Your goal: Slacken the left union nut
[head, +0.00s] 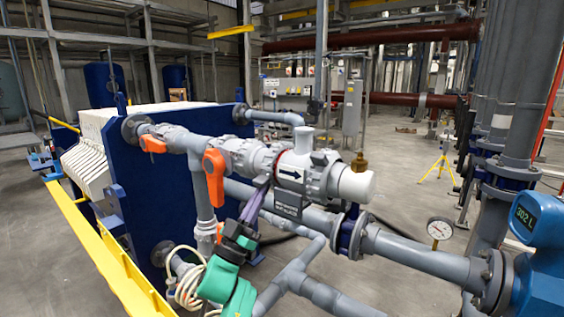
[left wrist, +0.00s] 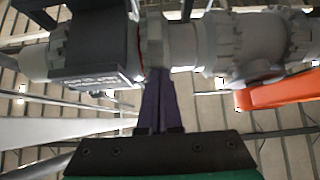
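The grey plastic pipe run crosses the middle of the head view. The left union nut (head: 262,160) is the ribbed grey collar between the orange-handled valve (head: 214,168) and the check valve with the black arrow (head: 292,174). My left gripper (head: 262,186), with purple fingers and a green wrist, reaches up from below to the underside of the pipe run near this nut. In the left wrist view the purple fingers (left wrist: 158,88) lie close together, their tips at a pale grey ring (left wrist: 154,45). The tips are partly hidden, so their hold is unclear. My right gripper is not in view.
A dark label plate (head: 289,206) hangs below the check valve, close to my left fingers. A blue press plate (head: 160,180) stands behind the pipes. Lower grey pipes (head: 300,285), a gauge (head: 439,229) and a blue meter (head: 535,225) are at the right.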

